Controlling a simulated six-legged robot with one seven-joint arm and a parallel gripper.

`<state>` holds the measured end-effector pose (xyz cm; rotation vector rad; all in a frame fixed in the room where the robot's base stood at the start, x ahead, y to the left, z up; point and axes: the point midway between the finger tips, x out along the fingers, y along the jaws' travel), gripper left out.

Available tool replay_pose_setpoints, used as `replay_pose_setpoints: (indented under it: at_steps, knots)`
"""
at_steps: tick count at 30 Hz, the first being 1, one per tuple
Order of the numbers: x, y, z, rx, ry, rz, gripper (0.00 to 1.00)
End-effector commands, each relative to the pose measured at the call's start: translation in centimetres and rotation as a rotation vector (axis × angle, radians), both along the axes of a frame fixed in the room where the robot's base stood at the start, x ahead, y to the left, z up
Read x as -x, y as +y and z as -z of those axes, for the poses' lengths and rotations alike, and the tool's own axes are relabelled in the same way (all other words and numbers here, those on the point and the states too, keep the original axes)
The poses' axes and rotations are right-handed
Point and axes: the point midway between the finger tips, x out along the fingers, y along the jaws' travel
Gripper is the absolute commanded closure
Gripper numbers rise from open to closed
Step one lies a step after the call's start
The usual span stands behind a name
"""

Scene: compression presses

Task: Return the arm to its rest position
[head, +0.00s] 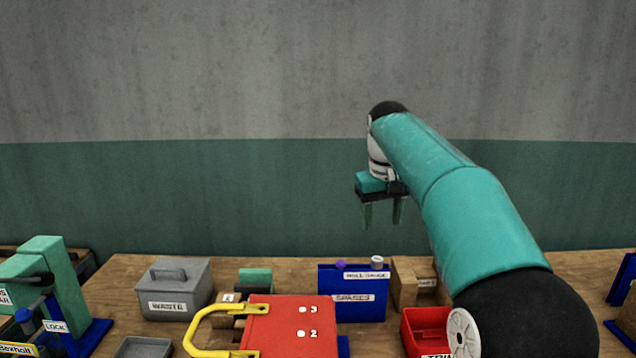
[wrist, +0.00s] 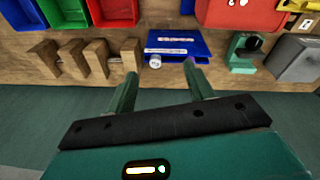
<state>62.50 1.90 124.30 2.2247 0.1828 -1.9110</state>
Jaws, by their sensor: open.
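My gripper (head: 383,212) hangs from my teal arm above the back of the wooden bench, pointing down, with the wall behind it. Its two green fingers are apart with nothing between them. In the wrist view my gripper (wrist: 160,88) also shows open and empty. The blue spares and roll gauge holder (head: 352,292) stands on the bench below it. My arm rises from the lower right and reaches up and across to the gripper.
A grey waste box (head: 178,290), a red block with a yellow handle (head: 292,328), a red bin (head: 428,330) and a green press (head: 52,285) stand on the bench (head: 120,275). Wooden blocks (wrist: 88,62) line the bench's back edge. The air around the gripper is clear.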

Motion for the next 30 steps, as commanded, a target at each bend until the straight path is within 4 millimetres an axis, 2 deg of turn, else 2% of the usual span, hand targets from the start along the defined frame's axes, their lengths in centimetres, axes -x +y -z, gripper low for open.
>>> replay_pose_setpoints:
  at_steps: [1, 7, 14, 23, 30]
  knots:
    - [1.3, 0.0, -0.6, 0.002, -0.014, 0.006, 0.47]
    - [6.0, 0.0, -1.2, 0.001, -0.066, 0.028, 0.47]
    - [11.8, -0.4, -0.7, -0.007, -0.123, 0.061, 0.47]
    - [19.8, -1.0, 2.0, -0.030, -0.200, 0.110, 0.47]
    - [26.0, -1.5, 5.8, -0.059, -0.260, 0.152, 0.47]
